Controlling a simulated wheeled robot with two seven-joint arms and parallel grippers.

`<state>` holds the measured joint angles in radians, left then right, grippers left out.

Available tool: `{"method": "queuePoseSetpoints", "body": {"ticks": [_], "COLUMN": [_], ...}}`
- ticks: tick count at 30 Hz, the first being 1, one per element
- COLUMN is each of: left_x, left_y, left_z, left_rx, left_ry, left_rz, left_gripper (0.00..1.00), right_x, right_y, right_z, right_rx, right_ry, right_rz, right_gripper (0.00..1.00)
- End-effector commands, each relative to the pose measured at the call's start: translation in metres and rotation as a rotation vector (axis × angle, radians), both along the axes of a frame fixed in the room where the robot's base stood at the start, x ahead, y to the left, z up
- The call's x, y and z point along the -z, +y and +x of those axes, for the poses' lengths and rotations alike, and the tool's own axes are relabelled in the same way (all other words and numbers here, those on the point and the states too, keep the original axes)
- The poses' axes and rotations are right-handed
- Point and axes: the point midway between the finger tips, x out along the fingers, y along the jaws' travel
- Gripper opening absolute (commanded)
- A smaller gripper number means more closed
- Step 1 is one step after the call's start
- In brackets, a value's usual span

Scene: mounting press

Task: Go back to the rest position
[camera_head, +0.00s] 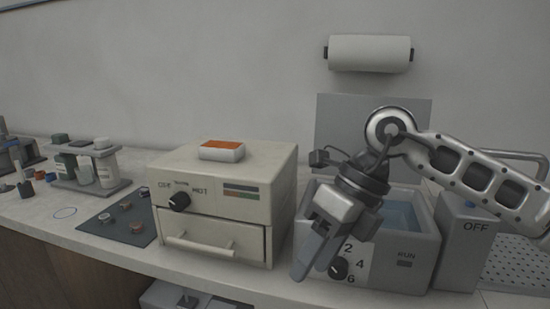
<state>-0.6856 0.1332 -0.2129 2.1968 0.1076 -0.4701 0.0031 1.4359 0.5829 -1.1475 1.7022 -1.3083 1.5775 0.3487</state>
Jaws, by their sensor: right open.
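My right gripper (316,252) hangs in front of the grey water-filled machine (418,247) at the right of the head view. Its fingers point down and to the left, and it holds nothing that I can see. It covers part of the machine's numbered dial panel. My right arm (475,172) comes in from the right edge. My left gripper and arm are not in the picture.
A beige box with a drawer (225,203) stands left of my gripper, with an orange-topped white block (222,150) on it. A dark mat (121,226) with small pieces and a rack of bottles (98,187) lie further left. A paper roll (369,53) hangs on the wall.

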Motion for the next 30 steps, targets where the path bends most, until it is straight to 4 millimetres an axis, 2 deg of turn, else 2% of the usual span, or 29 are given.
{"method": "queuePoseSetpoints", "body": {"ticks": [3,6,9,12,14,16,19,20,23,25,28,30], "left_x": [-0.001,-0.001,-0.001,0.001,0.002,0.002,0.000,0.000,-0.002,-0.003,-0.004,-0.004], "left_y": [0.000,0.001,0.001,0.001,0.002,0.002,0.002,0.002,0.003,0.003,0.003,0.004], "left_z": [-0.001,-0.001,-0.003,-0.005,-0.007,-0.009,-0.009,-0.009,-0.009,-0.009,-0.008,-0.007], "left_rx": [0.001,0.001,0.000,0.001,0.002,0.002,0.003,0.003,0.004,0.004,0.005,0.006], "left_ry": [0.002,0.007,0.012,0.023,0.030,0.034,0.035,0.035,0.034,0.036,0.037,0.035], "left_rz": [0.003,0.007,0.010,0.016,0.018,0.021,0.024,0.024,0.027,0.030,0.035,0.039], "left_gripper": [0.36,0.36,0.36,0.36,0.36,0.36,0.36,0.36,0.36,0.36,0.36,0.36], "right_x": [0.010,0.010,-0.001,-0.023,-0.035,-0.044,-0.040,-0.034,0.000,0.038,0.105,0.150], "right_y": [0.035,0.066,0.097,0.116,0.119,0.114,0.096,0.088,0.056,0.030,-0.007,-0.028], "right_z": [-0.024,-0.046,-0.069,-0.079,-0.076,-0.064,-0.039,-0.031,-0.006,0.003,-0.001,-0.016], "right_rx": [-0.041,-0.054,-0.025,0.076,0.170,0.312,0.571,0.662,0.997,1.262,1.665,1.928], "right_ry": [0.109,0.223,0.383,0.571,0.683,0.812,0.990,1.041,1.203,1.307,1.435,1.505], "right_rz": [0.180,0.375,0.637,0.930,1.094,1.271,1.486,1.540,1.679,1.732,1.736,1.692], "right_gripper": [0.48,0.48,0.48,0.48,0.48,0.48,0.48,0.48,0.48,0.48,0.48,0.48]}}
